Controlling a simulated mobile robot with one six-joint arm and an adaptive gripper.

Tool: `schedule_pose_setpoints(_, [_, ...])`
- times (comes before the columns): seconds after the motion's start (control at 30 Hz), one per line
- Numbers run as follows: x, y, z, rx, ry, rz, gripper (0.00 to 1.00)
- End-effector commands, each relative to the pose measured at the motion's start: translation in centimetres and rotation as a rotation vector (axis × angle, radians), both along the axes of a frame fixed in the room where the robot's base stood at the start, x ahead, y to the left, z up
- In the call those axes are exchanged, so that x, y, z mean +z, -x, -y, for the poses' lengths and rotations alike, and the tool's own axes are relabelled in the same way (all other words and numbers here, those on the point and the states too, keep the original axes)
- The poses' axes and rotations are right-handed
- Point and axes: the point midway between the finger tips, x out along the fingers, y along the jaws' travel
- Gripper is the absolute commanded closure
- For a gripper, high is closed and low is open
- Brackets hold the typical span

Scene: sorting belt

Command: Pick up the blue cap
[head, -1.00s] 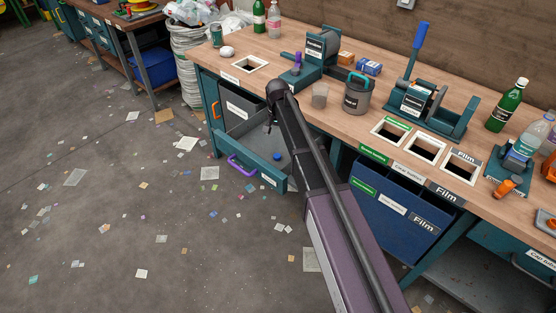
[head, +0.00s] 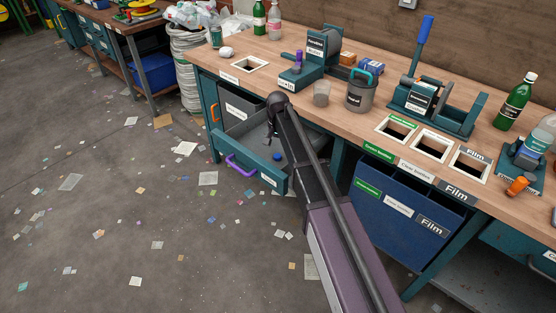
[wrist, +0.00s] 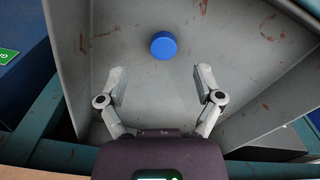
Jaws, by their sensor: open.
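The blue cap (head: 277,157) lies on the grey floor of the pulled-out drawer (head: 262,176) under the workbench. In the wrist view the round blue cap (wrist: 164,45) lies beyond my fingertips, roughly centred between them. My gripper (wrist: 161,80) is open and empty, with its two fingers apart over the drawer floor and not touching the cap. In the head view my arm reaches across the bench edge to the drawer, and the fingers are hard to make out there.
The drawer's grey walls and teal front with a purple handle (head: 241,166) surround the cap. The bench top (head: 345,120) overhangs the drawer's rear. A blue sorting bin (head: 402,215) hangs to the right. The drawer floor around the cap is bare.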

Motion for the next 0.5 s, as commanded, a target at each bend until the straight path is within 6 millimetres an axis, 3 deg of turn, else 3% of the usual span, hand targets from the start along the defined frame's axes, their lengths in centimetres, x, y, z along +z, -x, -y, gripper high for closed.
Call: schedule_pose_setpoints(0.5, [-0.58,-0.13,0.02,-0.001,0.0,0.0,0.15])
